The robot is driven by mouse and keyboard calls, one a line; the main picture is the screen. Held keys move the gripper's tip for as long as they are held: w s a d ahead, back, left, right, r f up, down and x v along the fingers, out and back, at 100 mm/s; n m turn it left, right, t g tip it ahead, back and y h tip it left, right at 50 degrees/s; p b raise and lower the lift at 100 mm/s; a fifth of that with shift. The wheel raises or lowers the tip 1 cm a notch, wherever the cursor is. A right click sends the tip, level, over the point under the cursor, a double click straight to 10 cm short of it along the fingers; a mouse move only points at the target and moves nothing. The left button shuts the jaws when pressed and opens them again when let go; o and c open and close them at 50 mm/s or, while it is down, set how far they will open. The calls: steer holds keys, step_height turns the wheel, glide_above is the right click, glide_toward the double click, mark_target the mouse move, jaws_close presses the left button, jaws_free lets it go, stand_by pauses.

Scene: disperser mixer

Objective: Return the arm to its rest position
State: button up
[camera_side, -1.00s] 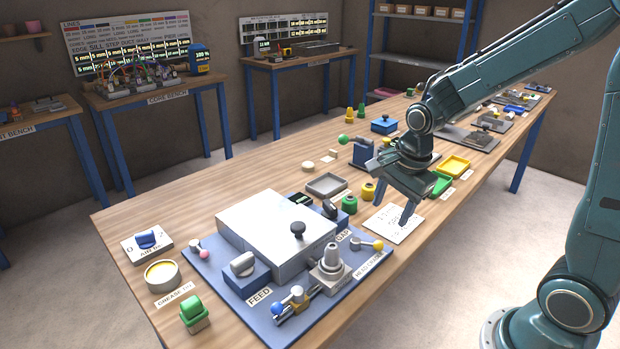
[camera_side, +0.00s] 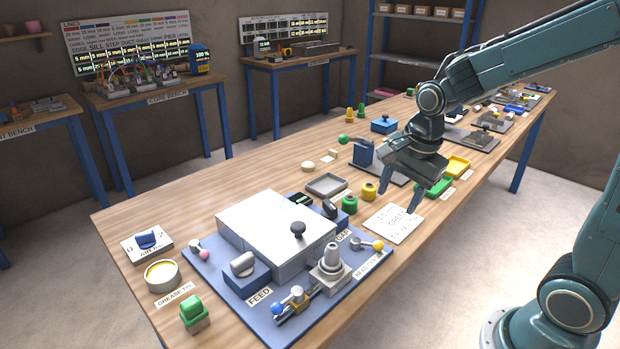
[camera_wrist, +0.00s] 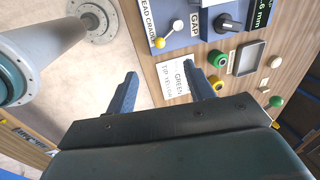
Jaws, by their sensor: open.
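My gripper (camera_side: 400,198) is open and empty, held above the long wooden bench near a white instruction card (camera_side: 392,223). In the wrist view its two blue-grey fingers (camera_wrist: 160,95) are spread, with nothing between them. The card (camera_wrist: 174,76) lies under and beside the right finger, partly hidden by it. The blue mixer plate (camera_side: 208,262) with its white cover (camera_side: 275,228) is on the bench to the left of the gripper, clear of it.
Green and yellow spools (camera_side: 349,204), a grey tray (camera_side: 326,184), a blue block (camera_side: 363,152) and green and yellow trays (camera_side: 457,166) lie near the gripper. A lever with a yellow knob (camera_side: 377,245) stands on the plate. Above the bench is open air.

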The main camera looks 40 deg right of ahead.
steer(key=s+a+r+n+t, duration=0.3)
steer(key=s+r+n, duration=0.6)
steer(key=s+n, duration=0.5)
steer(key=a+n, duration=0.1)
steer(key=n, duration=0.2)
steer(key=shift+a+n, duration=0.35)
steer(key=shift+n, duration=0.05)
